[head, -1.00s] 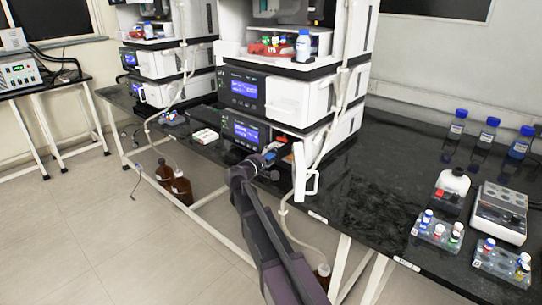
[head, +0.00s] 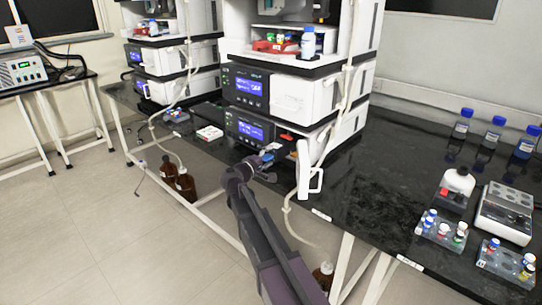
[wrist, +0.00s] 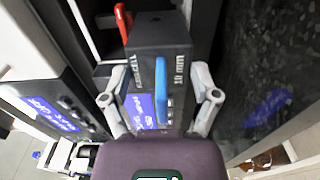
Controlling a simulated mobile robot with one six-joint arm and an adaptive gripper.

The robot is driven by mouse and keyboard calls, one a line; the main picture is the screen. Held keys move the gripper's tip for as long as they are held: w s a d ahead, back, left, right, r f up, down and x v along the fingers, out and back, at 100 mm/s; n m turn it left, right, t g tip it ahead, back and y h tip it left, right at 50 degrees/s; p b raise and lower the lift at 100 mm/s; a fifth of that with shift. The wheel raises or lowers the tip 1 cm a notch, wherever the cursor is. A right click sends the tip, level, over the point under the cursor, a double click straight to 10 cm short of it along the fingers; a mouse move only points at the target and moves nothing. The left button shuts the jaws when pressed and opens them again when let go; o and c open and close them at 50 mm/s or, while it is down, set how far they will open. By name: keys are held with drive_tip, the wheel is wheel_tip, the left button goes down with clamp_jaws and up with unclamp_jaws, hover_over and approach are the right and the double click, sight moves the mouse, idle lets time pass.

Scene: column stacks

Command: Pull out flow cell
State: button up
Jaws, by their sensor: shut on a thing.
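The flow cell (wrist: 150,48) is a dark block labelled "10 mm" with a blue grip (wrist: 162,78) standing out from its front. It fills the middle of the wrist view. My gripper (wrist: 160,75) is shut on it, with one grey finger at each side. In the head view my gripper (head: 267,158) is at the front of the lower instrument module (head: 248,128), right of its blue screen. There the flow cell is small and mostly hidden, and how far it stands out of its slot cannot be told.
A red lever (wrist: 122,20) is close behind the flow cell in the wrist view. An open white door (head: 304,172) stands just right of my gripper. A tube hangs past the bench edge. The black bench (head: 375,185) has free room to the right, before the vial racks (head: 440,230).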

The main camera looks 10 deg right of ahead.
drive_tip(key=v, duration=1.2)
drive_tip(key=shift+a, duration=0.25)
idle(1.6)
drive_tip(key=shift+s+r, duration=0.1)
